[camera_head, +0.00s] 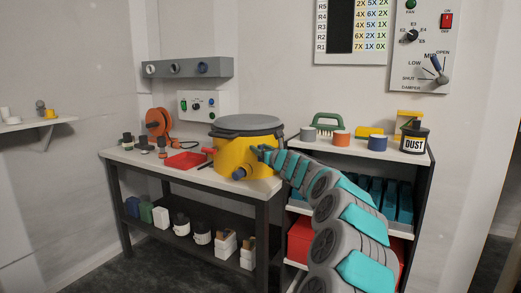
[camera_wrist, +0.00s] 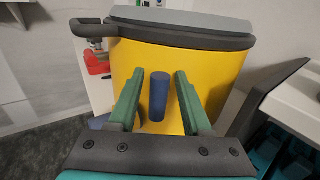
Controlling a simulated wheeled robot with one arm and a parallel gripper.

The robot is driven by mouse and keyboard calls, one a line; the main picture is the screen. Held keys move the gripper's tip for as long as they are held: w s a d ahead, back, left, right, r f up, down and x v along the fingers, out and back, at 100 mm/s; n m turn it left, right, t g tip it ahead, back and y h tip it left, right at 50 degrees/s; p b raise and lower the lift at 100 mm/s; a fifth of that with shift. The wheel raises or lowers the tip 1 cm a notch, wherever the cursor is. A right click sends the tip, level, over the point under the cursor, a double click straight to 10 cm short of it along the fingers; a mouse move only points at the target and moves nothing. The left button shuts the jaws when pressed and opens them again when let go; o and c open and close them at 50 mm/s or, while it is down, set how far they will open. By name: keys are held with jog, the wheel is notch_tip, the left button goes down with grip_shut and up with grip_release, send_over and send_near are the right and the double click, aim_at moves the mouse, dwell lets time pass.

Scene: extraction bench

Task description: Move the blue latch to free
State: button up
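The blue latch (camera_wrist: 158,97) is an upright blue cylinder in front of the yellow wall of the drum (camera_wrist: 205,65) in the wrist view. My gripper (camera_wrist: 159,76) is open, with one green finger on each side of the latch and a visible gap on both sides. In the head view my gripper (camera_head: 265,152) is at the right side of the yellow drum (camera_head: 232,154), which stands on the bench under a grey lid. There the latch cannot be told apart from my fingers. A blue round part (camera_head: 238,174) sticks out low on the drum's front.
The bench (camera_head: 150,160) also bears a red tray (camera_head: 186,160) and an orange reel (camera_head: 158,121). A shelf unit right of the drum holds several pots, including a black DUST jar (camera_head: 413,140). A dark handle (camera_wrist: 88,27) juts from the drum's rim at left.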

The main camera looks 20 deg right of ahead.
grip_shut()
dwell(0.5)
jog(key=n, duration=0.1)
jog(key=a+n, duration=0.1)
jog(key=n, duration=0.1)
jog(key=shift+w+g+p, duration=0.1)
jog(key=shift+g+p, duration=0.2)
jog(key=shift+p, duration=0.05)
jog(key=n, duration=0.3)
jog(key=a+f+n+g+h, duration=0.1)
jog(key=n, duration=0.2)
jog(key=f+n+b, duration=0.1)
jog(key=n, duration=0.2)
jog(key=shift+w+a+g+h, duration=0.1)
jog(key=shift+a+g+h, duration=0.2)
jog(key=shift+h, duration=0.1)
jog(key=shift+a+f+n+h+b, duration=0.1)
jog(key=shift+f+n+h+b, duration=0.2)
jog(key=shift+n, duration=0.6)
jog(key=shift+f+n+h+b, duration=0.1)
jog(key=shift+n+h, duration=0.3)
jog(key=shift+n, duration=0.5)
